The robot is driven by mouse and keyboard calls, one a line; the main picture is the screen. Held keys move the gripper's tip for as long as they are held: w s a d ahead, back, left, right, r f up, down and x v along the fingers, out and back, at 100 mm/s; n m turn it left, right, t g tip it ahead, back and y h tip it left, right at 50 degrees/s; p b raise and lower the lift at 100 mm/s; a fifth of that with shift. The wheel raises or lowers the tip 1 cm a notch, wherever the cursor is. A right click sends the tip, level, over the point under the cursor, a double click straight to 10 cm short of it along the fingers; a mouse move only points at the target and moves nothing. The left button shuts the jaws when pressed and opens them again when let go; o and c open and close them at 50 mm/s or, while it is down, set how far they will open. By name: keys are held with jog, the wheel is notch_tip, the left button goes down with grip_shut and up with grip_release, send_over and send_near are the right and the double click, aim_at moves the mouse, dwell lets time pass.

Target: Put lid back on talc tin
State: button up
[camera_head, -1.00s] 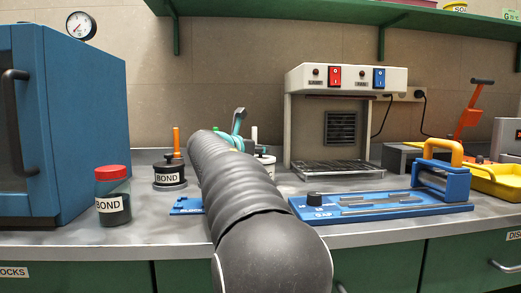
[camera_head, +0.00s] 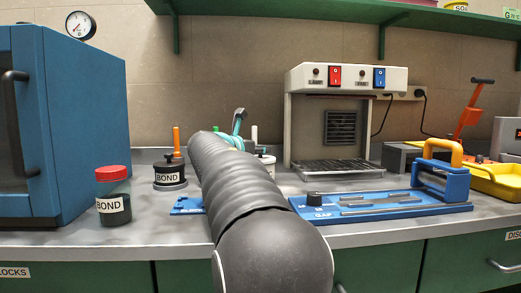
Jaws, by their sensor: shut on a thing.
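My dark ribbed arm (camera_head: 240,190) reaches from the bottom centre to the back of the bench and covers what lies behind it. A teal and grey piece (camera_head: 238,125) sticks up behind the arm's end.
A red-capped BOND jar (camera_head: 113,200) and a black-lidded BOND pot (camera_head: 170,175) stand left, by the blue oven (camera_head: 85,120). A blue jig (camera_head: 370,206) lies right, before the white press-like machine (camera_head: 345,78). A yellow tray (camera_head: 500,183) is far right. A green shelf (camera_head: 300,14) hangs above.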

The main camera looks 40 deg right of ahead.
jog(key=o, duration=1.5)
jog(key=shift+r+p, duration=1.3)
jog(key=shift+p, duration=0.1)
jog(key=shift+r, duration=2.2)
grip_shut()
